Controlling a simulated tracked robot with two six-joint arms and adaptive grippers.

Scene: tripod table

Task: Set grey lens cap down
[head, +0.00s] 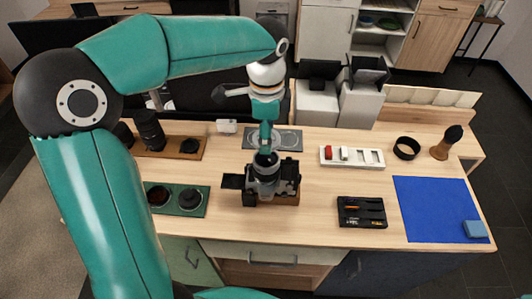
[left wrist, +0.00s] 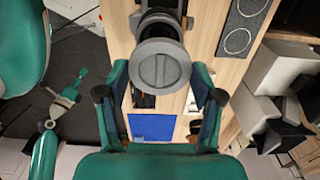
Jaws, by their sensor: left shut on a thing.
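My left gripper (head: 266,140) reaches down over the middle of the table, at the far side of a black camera (head: 268,183). In the left wrist view the grey lens cap (left wrist: 158,69) is a round disc with a bar across it, between the fingers of the left gripper (left wrist: 160,76), which is shut on it. The cap is in front of the camera's lens barrel (left wrist: 158,24); I cannot tell whether they touch. In the head view the gripper mostly hides the cap. What seems to be my right gripper (left wrist: 78,82) is small and off the table; its jaws are unclear.
A grey pad (head: 288,139) with round marks lies behind the camera. A green tray (head: 150,187) with dark round pieces and a wooden lens board (head: 200,148) are left. A white tray (head: 326,163), black case (head: 345,219), black ring (head: 406,148) and blue mat (head: 430,205) are right.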

